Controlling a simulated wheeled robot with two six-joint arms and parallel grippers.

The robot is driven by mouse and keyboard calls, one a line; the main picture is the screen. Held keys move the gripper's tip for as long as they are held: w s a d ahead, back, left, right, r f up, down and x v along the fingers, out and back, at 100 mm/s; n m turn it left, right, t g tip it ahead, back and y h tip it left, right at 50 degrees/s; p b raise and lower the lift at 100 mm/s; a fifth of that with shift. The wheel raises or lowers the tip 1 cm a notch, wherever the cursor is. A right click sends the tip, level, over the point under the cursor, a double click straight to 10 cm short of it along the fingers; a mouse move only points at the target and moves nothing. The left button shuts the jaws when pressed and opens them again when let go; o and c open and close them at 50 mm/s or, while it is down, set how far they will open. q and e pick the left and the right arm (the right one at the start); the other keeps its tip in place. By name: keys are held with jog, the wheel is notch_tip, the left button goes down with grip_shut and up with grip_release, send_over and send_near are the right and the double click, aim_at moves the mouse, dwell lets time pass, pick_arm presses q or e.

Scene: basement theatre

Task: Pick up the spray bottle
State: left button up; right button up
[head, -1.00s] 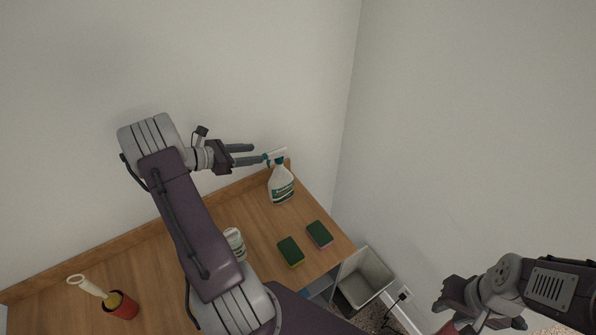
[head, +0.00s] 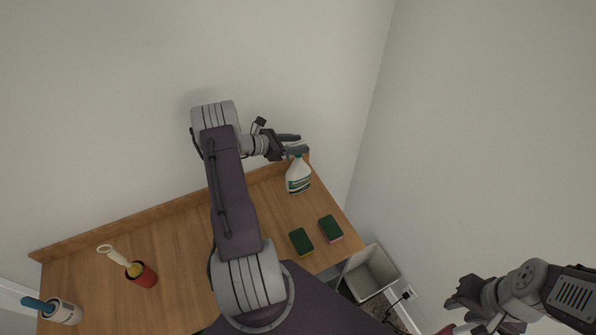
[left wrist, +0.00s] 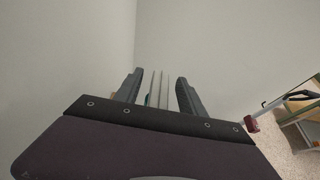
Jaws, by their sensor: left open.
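The spray bottle (head: 298,180) is white with a green label and stands upright at the back right corner of the wooden table. My left gripper (head: 296,146) is open at the height of the bottle's spray head, and its fingers overlap the head in the head view. In the left wrist view its two fingers (left wrist: 160,92) stand apart, with thin pale upright strips and a bit of teal between them. I cannot tell whether they touch the bottle. My right gripper (head: 462,308) is at the lower right, away from the table; its jaw state is unclear.
Two green sponges (head: 301,242) (head: 330,228) lie on the table (head: 185,235) in front of the bottle. A red cup (head: 143,275) with a brush and a white container (head: 66,313) stand at the left. A grey bin (head: 372,272) is off the right edge. Walls stand close behind.

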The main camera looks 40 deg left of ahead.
pick_arm(q)
jog(key=shift+w+f, duration=0.1)
jog(key=shift+w+d, duration=0.15)
jog(key=c, duration=0.6)
grip_shut()
dwell(0.7)
